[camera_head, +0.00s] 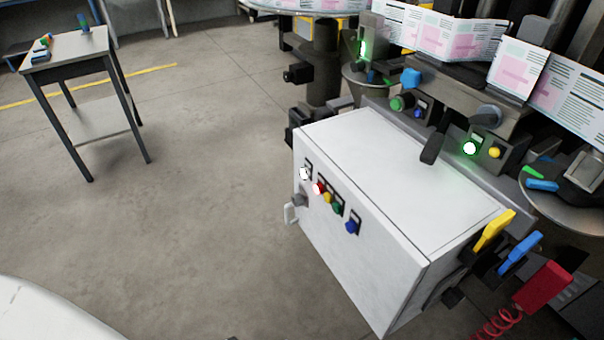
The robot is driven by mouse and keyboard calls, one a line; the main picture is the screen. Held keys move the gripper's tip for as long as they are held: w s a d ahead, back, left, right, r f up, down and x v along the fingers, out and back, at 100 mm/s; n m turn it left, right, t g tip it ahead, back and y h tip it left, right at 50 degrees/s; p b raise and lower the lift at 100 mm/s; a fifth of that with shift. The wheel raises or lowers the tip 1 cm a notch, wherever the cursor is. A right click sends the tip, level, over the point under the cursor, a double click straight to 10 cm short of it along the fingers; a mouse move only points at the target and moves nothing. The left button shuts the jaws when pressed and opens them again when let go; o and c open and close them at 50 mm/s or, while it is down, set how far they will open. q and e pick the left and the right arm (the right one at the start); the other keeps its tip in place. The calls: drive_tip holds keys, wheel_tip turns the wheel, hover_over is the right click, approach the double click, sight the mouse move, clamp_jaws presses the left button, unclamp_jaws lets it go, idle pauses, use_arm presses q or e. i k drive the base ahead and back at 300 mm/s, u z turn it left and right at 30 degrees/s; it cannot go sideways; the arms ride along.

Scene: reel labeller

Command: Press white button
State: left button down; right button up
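A white button (304,174) sits at the left end of a row of controls on the front face of a white control box (365,262). Beside it to the right are a red button (319,188), a yellow one (327,198), a green one (338,209) and a blue one (351,227). A bright white-green lit button (470,148) is on the machine behind the box. Neither of my grippers shows in the head view.
A small table (70,58) with small coloured items stands at the upper left. Yellow, blue and red handles (543,286) stick out at the box's right side. Labelled paper strips (440,35) run along the machine. The floor (200,180) left of the box is clear.

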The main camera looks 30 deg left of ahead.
sight(305, 172)
drive_tip(key=u, duration=1.25)
drive_tip(key=k, duration=0.8)
drive_tip(key=z, duration=1.05)
drive_tip(key=i, duration=0.5)
